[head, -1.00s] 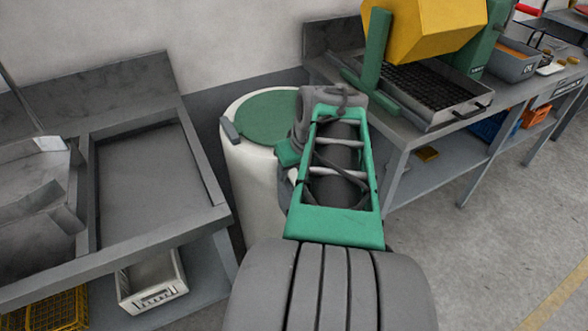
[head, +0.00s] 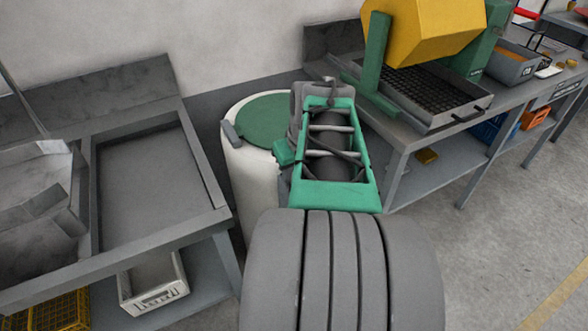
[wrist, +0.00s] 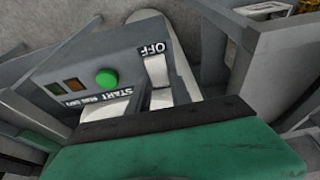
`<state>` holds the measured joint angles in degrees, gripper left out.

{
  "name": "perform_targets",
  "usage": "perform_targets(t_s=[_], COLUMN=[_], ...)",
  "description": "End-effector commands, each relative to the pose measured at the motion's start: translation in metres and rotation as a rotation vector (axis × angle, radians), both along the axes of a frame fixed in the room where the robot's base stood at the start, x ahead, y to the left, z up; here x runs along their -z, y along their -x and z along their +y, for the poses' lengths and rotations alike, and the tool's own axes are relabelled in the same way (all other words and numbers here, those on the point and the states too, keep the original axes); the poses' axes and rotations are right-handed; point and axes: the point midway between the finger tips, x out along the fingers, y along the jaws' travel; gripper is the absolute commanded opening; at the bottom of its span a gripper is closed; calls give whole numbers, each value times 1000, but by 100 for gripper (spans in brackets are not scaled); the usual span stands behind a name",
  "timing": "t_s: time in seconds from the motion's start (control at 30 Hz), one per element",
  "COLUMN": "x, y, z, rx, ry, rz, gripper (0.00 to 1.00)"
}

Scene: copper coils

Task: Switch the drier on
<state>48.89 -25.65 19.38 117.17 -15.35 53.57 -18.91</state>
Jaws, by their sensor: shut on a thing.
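The drier is a white drum (head: 250,180) with a green lid, standing against the wall in the head view, partly behind my arm. Its grey control panel shows in the wrist view, with upside-down lettering. A round green button (wrist: 107,79) sits on it, with a white switch (wrist: 157,72) by the word OFF. White parts below the START lettering are cut off by the dark-edged green front of my gripper (wrist: 150,117), which is close to the panel. In the head view my arm hides the gripper.
A grey sink bench (head: 150,235) stands left of the drier. A workbench (head: 395,150) stands on the right, carrying a yellow drum (head: 425,30) on a green stand above a black grating. Open grey floor (head: 490,240) lies at the lower right.

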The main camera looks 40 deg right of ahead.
Motion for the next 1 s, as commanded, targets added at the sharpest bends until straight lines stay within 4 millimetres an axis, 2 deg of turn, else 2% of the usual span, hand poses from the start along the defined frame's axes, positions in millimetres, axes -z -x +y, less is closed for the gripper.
perform_targets(t_s=[0.03, 0.23, 0.57, 0.6, 0.83, 1.0], x=[-5, -1, 2, 2, 2, 2], y=[-3, -5, -5, -5, -5, -5], z=[2, 0, -1, -1, -1, -1], rx=[-6, -3, 0, 0, 0, 0], ry=[-19, -55, -58, -58, -57, -57], rz=[50, 180, 194, 194, 192, 192], gripper=[0, 0, 0, 29, 47, 47])
